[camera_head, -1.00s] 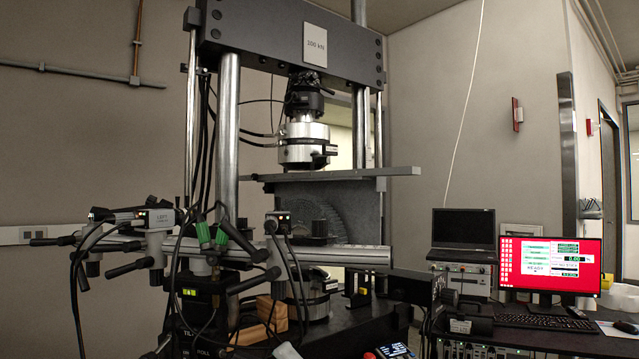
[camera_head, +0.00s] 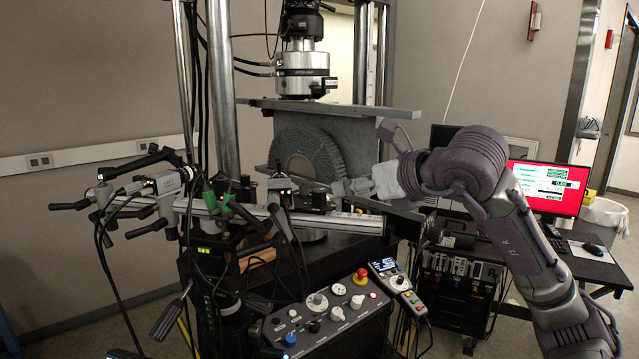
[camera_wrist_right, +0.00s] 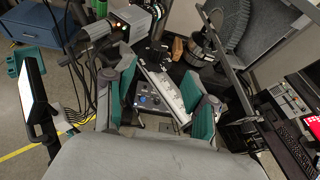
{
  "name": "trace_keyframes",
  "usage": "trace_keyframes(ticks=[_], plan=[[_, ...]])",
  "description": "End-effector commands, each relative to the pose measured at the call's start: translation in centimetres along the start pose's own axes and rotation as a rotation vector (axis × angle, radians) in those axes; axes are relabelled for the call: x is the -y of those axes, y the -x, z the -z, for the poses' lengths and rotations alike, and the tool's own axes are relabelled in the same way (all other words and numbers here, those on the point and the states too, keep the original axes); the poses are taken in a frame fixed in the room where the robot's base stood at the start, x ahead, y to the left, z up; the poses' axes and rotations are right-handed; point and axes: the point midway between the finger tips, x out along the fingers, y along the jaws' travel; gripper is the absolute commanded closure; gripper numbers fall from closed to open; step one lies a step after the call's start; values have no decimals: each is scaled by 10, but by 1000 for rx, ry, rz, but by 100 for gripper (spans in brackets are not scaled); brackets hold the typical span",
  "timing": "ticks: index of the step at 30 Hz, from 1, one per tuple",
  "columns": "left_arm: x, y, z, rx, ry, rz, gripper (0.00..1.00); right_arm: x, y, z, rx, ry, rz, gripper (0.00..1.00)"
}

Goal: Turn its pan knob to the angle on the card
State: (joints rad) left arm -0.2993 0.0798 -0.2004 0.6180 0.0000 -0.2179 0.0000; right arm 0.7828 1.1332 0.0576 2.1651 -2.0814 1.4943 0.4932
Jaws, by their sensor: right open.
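A camera rig stands in front of the test frame. Its crossbar (camera_head: 345,221) carries a left camera (camera_head: 165,182) and a second camera (camera_head: 281,183). Two green-handled knobs (camera_head: 232,201) sit on the head between them, and black handles stick out at the left. I cannot tell which one is the pan knob. No angle card can be made out. My right gripper (camera_head: 345,188) reaches in from the right near the second camera, above the crossbar. The wrist view shows its teal-padded fingers (camera_wrist_right: 165,104) apart and empty. My left gripper is not seen.
A control box (camera_head: 330,317) with knobs and a red button stands in front, beside a handset (camera_head: 397,283). The frame's grey plate (camera_head: 345,110) and lattice specimen (camera_head: 306,152) are behind the rig. Cables hang around it. A red-screened monitor (camera_head: 548,183) is at the right.

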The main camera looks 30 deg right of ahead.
Motion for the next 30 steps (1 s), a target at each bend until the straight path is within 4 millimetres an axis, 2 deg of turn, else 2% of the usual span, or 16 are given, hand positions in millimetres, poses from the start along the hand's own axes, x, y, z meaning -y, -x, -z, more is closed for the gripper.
trace_keyframes(ticks=[9, 15, 21, 30], plan=[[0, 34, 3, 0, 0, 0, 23, -2, -67, -3, -6, -3, -6, 44], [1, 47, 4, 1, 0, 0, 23, -2, -100, -2, -3, -2, -6, 44], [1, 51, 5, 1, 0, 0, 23, -2, -115, 0, -2, 1, -5, 44], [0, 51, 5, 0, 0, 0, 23, -2, -117, 1, -1, 1, -4, 46]])
